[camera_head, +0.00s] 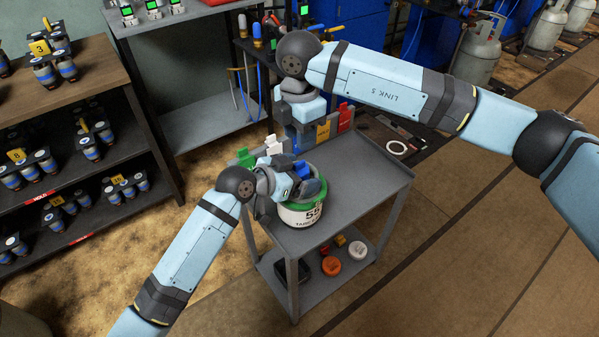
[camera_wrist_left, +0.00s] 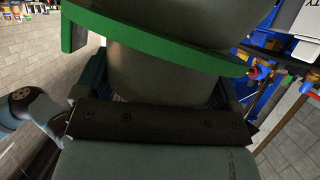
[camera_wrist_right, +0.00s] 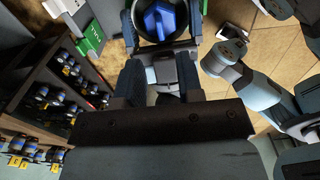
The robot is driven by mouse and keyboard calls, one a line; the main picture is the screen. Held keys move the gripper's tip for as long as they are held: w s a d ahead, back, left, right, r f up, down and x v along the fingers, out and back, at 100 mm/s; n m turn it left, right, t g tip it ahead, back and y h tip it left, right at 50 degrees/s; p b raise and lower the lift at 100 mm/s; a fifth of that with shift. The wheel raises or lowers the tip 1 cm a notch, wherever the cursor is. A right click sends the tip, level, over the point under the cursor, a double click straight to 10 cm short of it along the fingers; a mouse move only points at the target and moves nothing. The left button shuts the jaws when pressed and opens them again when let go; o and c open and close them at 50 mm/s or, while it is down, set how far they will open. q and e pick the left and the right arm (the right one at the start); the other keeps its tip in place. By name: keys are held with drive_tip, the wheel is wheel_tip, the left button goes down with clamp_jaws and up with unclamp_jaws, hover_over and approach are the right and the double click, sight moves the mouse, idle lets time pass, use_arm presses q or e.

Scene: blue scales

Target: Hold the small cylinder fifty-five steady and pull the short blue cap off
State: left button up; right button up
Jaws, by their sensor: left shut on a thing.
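The small cylinder fifty-five (camera_head: 303,214) is white with a green band and a dark grey upper part, upright on the grey cart. The short blue cap (camera_head: 301,169) is on its top and also shows in the right wrist view (camera_wrist_right: 158,20), within a dark round rim. My left gripper (camera_head: 286,186) is shut on the cylinder's grey upper part; the left wrist view shows this part (camera_wrist_left: 150,68) between the fingers, with the green band beyond. My right gripper (camera_wrist_right: 160,68) is open and empty, its fingers pointing toward the blue cap, apart from it.
The cart top (camera_head: 357,187) is clear at right. Coloured tags (camera_head: 324,130) stand along its back edge. Its lower shelf holds an orange disc (camera_head: 331,265), a white disc (camera_head: 357,250) and a black tray. A brown rack (camera_head: 90,75) with several cylinders stands at left.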

sight(300, 162)
drive_tip(key=shift+f, duration=3.9)
clamp_jaws()
drive_tip(key=shift+r, duration=0.45)
drive_tip(key=shift+r, duration=1.1)
drive_tip(key=shift+r, duration=0.25)
drive_tip(key=shift+r, duration=2.9)
